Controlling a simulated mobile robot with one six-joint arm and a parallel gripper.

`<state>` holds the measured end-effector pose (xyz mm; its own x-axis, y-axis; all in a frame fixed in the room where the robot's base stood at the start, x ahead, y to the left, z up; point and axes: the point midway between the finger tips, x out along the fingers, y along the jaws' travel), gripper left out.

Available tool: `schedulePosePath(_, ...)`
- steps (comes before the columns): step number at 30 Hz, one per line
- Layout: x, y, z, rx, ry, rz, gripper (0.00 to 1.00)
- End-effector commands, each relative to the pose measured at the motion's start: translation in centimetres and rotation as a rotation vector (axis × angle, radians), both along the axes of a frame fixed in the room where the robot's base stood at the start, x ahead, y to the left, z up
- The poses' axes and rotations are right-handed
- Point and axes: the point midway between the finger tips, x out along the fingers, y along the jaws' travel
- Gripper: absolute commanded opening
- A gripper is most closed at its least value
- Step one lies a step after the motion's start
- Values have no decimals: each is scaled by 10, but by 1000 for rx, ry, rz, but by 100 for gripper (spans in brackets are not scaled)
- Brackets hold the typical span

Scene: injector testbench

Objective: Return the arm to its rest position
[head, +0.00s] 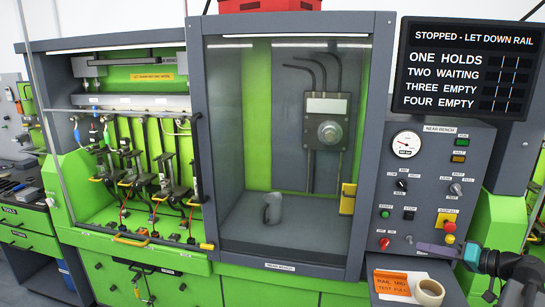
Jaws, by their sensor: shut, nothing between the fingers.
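My gripper (424,247) is at the lower right in the head view, at the end of my dark arm, which comes in from the right edge. It points left and sits in front of the lower part of the control panel (420,185), close to the red emergency button (449,239). Its fingers look shut and nothing shows between them. I cannot tell whether it touches the panel.
The glass-doored cabinet (280,267) with a yellow handle (348,199) is to the left. A screen (466,68) reading "STOPPED - LET DOWN RAIL" hangs above the panel.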

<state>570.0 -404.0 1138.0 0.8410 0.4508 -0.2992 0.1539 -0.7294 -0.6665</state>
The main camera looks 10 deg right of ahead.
Motion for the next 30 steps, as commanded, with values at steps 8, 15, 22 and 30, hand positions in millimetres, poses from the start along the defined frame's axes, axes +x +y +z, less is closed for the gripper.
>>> schedulePosePath(8, 37, 68, -70, 10, 199, 60, 0)
schedulePosePath(15, 56, 128, -130, -13, 374, 105, 0)
schedulePosePath(22, 62, 184, -183, -64, 531, 142, 0)
schedulePosePath(30, 58, 245, -240, -157, 697, 178, 0)
